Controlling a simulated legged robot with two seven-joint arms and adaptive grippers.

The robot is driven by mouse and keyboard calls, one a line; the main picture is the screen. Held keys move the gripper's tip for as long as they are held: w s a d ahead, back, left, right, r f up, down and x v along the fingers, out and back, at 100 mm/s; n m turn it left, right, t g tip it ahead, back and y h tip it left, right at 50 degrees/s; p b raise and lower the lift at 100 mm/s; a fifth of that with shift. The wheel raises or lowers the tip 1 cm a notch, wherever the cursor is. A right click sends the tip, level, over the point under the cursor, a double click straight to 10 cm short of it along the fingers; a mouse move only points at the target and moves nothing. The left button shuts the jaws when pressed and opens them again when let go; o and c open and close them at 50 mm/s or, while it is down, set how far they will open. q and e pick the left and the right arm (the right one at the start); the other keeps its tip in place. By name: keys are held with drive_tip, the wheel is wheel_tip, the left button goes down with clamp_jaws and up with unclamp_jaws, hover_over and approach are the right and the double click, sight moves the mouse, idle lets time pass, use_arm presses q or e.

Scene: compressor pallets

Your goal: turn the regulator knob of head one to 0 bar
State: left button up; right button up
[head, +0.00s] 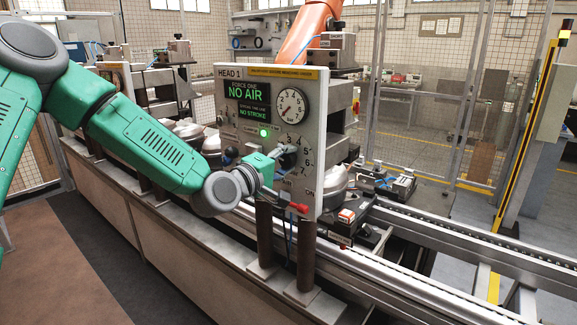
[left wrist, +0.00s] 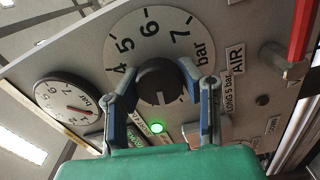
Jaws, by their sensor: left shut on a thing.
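The regulator knob (left wrist: 158,84) is dark and round, on a light grey dial (left wrist: 122,50) marked 4, 5, 6, 7 and bar in the left wrist view. My left gripper (left wrist: 165,80) has a finger on each side of the knob and is shut on it. The lower dial numbers are hidden by the gripper; I cannot read the knob's exact setting. My right gripper is not in view.
The round pressure gauge (head: 292,106) is above the knob. A display (head: 247,103) reads NO AIR and NO STROKE, with a green lamp (head: 264,133) lit below. A red-handled lever (head: 298,207) sticks out below the gripper. The conveyor rail (head: 420,240) runs along the right.

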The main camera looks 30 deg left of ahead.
use_arm(q)
drive_tip(key=n+b, duration=0.1)
drive_tip(key=n, duration=0.2)
drive_tip(key=shift+a+f+b, duration=0.15)
drive_tip(key=shift+b, duration=0.25)
drive_tip(key=n+b, duration=0.3)
drive_tip(key=shift+n, duration=0.4)
drive_tip(key=shift+o, duration=0.3)
drive_tip(key=n+b, duration=0.9)
drive_tip(key=b, duration=0.1)
drive_tip(key=shift+f+n, duration=0.4)
drive_tip(key=shift+r+n+b, duration=0.1)
drive_tip(key=shift+n+b, duration=0.9)
drive_tip(key=shift+b, duration=0.05)
drive_tip(key=shift+w+r+n+b, duration=0.1)
drive_tip(key=shift+r+n+b, duration=0.2)
drive_tip(key=shift+n+b, duration=0.4)
drive_tip(key=shift+r, duration=0.1)
